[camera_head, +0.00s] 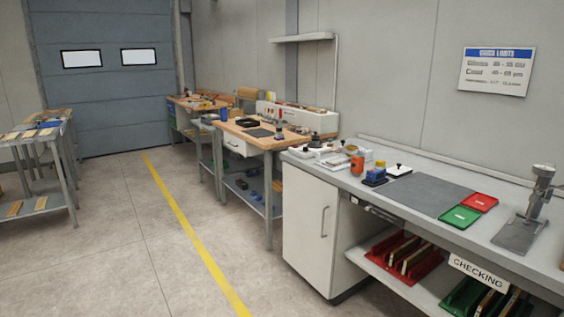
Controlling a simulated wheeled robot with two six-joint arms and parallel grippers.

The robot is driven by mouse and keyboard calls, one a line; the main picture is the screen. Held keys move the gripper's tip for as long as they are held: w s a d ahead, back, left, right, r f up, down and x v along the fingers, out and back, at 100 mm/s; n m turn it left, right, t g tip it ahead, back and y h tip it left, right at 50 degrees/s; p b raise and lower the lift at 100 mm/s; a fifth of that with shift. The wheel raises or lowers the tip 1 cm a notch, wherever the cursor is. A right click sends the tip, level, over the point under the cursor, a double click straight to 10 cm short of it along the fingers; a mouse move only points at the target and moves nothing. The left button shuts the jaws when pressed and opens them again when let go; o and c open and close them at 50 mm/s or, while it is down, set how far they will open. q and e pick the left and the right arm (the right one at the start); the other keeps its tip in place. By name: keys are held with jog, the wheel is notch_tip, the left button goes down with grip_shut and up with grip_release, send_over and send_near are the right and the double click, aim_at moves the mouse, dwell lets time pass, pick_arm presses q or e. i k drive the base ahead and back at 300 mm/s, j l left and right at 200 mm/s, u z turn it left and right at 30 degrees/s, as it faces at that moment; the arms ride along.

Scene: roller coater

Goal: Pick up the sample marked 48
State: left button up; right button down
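No marking 48 can be read on anything in view. Wooden panels, possibly samples, stand in a red rack (397,259) on the shelf under the grey bench at the right. More panels stand in a green rack (482,299) beside it, partly cut off by the lower edge and partly behind the CHECKING label (478,272). Light flat panels also lie on a metal table (22,140) at the left edge, too small to read. Neither of my grippers shows.
The grey bench (405,177) holds a dark mat (419,194), a red tray (480,202), a green tray (460,216), a metal stand (531,209) and small tools. A white cabinet (310,226) supports its left end. Open floor (130,238) with a yellow line (194,231) lies left of it.

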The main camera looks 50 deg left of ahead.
aim_at(337, 161)
jog(key=u, duration=1.35)
jog(key=i+l, duration=0.1)
jog(key=i, duration=0.6)
jog(key=i+l, duration=0.1)
jog(key=i, duration=0.6)
jog(key=z, duration=0.05)
